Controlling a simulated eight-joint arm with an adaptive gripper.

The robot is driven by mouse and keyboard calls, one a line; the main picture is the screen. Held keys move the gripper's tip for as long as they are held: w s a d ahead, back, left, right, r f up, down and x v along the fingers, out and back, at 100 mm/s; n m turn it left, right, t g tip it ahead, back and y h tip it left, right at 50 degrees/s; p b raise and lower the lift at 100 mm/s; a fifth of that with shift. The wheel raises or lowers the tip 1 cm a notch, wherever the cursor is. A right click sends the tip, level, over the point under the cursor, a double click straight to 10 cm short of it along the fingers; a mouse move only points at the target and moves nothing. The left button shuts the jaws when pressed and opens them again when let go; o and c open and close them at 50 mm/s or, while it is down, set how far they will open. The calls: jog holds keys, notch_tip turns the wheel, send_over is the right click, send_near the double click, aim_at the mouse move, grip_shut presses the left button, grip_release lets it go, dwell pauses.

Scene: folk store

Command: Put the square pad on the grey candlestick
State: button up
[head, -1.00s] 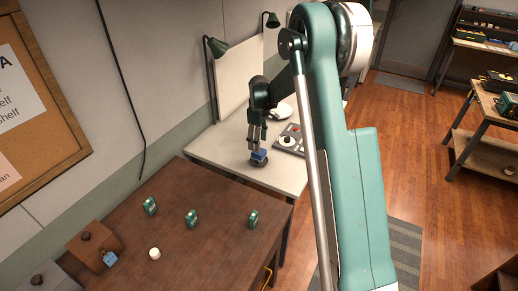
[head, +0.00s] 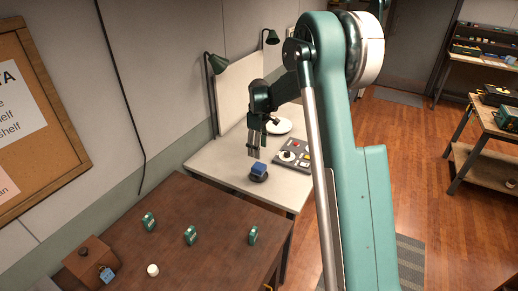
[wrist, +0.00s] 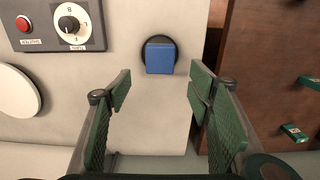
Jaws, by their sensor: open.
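The blue square pad (head: 259,168) rests on top of a dark round piece, which I take to be the grey candlestick (head: 259,178), on the pale table. In the wrist view the pad (wrist: 160,60) covers much of the candlestick (wrist: 151,39), whose dark round rim shows around its far side. My gripper (head: 253,154) is open and empty, just beside and above the pad. In the wrist view the pad lies ahead of the gap between my green-lined fingertips (wrist: 160,88), apart from both.
A grey control panel (head: 292,154) with a dial and a red button stands beside the candlestick, and a white plate (head: 279,126) lies behind. Green lamps stand at the back.

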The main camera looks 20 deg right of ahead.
jog(key=s+a+r+m+t, duration=0.2)
jog(key=s+r, duration=0.8)
jog(key=s, duration=0.2)
jog(key=s+a+r+m+t, duration=0.1)
jog(key=s+a+r+m, duration=0.1)
jog(key=s+r, duration=0.95)
jog(key=s+a+f+m+t, duration=0.1)
jog(key=s+m+t, duration=0.1)
jog(key=s, duration=1.1)
jog(key=s+a+f+m+t, duration=0.2)
jog(key=s+m, duration=0.1)
jog(key=s, duration=1.1)
jog(key=shift+s, duration=0.2)
